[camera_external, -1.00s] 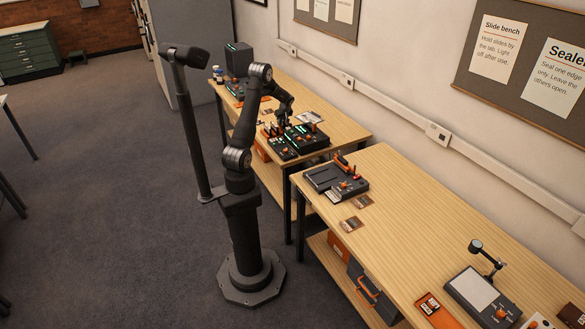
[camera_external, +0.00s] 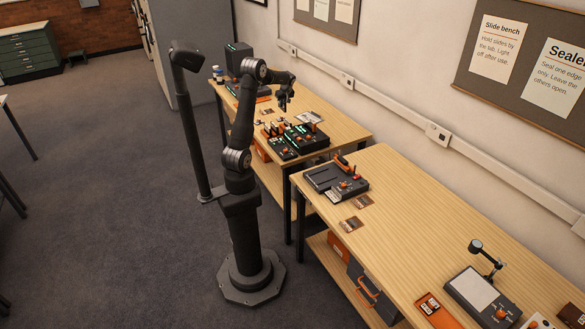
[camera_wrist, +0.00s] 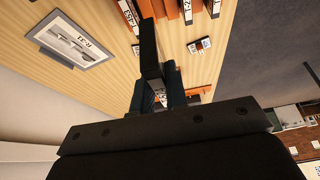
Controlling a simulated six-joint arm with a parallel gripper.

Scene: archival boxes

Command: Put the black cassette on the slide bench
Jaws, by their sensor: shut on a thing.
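My gripper (camera_external: 286,101) is raised above the far table in the external view. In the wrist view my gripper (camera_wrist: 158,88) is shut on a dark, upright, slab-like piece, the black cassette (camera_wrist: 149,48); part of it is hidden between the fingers. A sign headed "Slide bench" (camera_external: 502,48) hangs on the wall board above the near table (camera_external: 415,225). A light panel device (camera_external: 475,293) with a lamp stands toward the front of that table.
A black device with orange parts (camera_external: 336,179) stands on the near table's far end, with small cards beside it. The far table holds a black unit with orange parts and green lights (camera_external: 297,140). A gap separates the tables. The near table's middle is clear.

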